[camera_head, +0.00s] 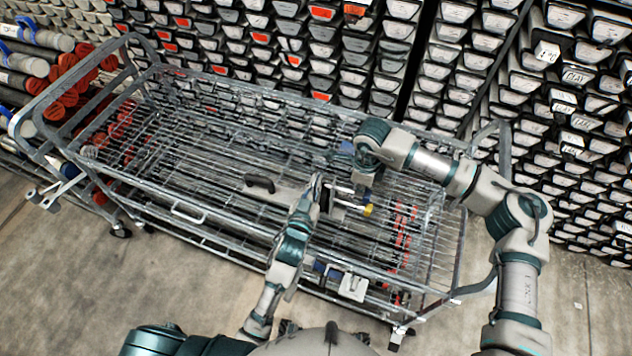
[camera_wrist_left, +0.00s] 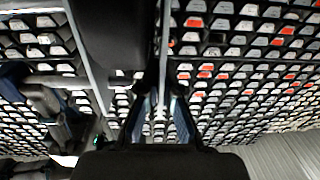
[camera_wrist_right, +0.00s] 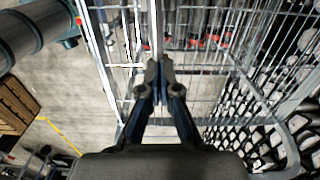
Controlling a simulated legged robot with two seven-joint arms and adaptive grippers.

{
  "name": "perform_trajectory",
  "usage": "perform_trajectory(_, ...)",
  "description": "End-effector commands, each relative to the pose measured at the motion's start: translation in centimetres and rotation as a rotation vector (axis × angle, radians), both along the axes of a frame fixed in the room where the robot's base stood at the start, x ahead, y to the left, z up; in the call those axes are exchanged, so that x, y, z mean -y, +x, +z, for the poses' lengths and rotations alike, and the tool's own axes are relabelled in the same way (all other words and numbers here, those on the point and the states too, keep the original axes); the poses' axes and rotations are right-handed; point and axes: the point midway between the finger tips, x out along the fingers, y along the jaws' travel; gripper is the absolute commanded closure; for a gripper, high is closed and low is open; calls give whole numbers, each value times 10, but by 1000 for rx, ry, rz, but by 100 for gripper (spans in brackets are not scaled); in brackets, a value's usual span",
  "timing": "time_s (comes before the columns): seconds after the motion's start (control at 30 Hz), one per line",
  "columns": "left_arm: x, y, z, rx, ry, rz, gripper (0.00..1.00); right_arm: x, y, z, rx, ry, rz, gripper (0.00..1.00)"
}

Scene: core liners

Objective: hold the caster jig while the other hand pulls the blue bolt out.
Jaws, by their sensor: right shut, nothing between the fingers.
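A jig-like part with a black handle (camera_head: 260,184) and a grey plate lies at the middle of the wire cart. My left gripper (camera_head: 315,188) is at the plate's right end. In the left wrist view its fingers (camera_wrist_left: 160,98) point at a narrow pale strip beside a large dark shape; whether they grip it is unclear. Rods and a yellow-tipped piece (camera_head: 368,210) show just right of it. My right gripper (camera_head: 364,180) hangs above these rods; in the right wrist view its fingertips (camera_wrist_right: 159,70) are together and empty. I cannot make out the blue bolt clearly.
The wire cart (camera_head: 190,212) fills the middle, with thin mesh walls and a raised end frame at left. Racks of labelled core liners (camera_head: 330,60) stand close behind. Red-capped tubes (camera_head: 75,85) lie at the left. Concrete floor (camera_head: 90,280) is open in front.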

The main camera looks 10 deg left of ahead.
Motion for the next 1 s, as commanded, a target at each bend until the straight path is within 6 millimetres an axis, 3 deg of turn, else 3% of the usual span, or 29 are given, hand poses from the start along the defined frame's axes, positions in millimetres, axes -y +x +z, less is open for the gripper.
perform_trajectory(0.33, -2, 0, -3, -8, 3, 4, 100, 11, -1, 0, 1, -3, -2, 100)
perform_trajectory(1.0, -2, 0, -3, -7, 3, 3, 100, 11, -1, 0, 0, -2, -2, 100)
